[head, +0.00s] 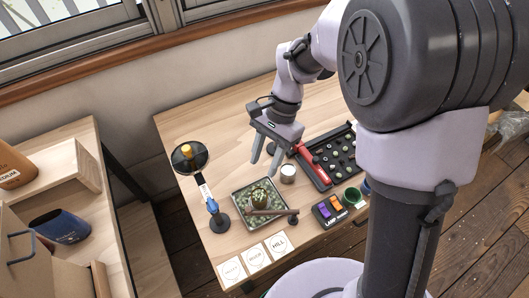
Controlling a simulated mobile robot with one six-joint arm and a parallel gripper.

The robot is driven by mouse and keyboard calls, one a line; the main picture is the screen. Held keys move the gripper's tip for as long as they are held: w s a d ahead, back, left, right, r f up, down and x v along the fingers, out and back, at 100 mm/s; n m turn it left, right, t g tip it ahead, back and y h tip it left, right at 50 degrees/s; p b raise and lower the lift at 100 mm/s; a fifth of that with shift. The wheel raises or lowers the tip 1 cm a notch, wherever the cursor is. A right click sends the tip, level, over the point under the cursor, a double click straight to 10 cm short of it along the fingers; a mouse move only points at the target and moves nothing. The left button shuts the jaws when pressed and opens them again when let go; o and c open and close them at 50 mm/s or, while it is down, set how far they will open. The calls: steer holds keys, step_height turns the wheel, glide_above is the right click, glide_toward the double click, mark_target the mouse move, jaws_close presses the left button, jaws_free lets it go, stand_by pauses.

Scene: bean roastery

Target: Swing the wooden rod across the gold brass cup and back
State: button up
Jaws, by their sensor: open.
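The gold brass cup (259,194) stands in a shallow square tray (240,206) of greenish beans near the table's front. It looks filled, but its contents are too small to make out. The wooden rod (268,212) lies level just in front of the cup, from the tray to a dark knob or post (293,218) at its right end. I cannot tell whether it touches the cup. My gripper (264,158) is open and empty, pointing down above the table behind the cup and rod, apart from both.
A small white jar (288,173) and a red bar (312,167) beside a black tray of round pieces (338,155) lie right of my gripper. A stand with a round black top (189,157) rises left. A switch box (329,211), green cup (353,195) and cards (278,245) line the front.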

mark_target(248, 209)
steer(key=b+x, duration=0.7)
steer(key=x, duration=1)
steer(key=shift+s+a, duration=0.1)
jaws_close()
stand_by(0.5)
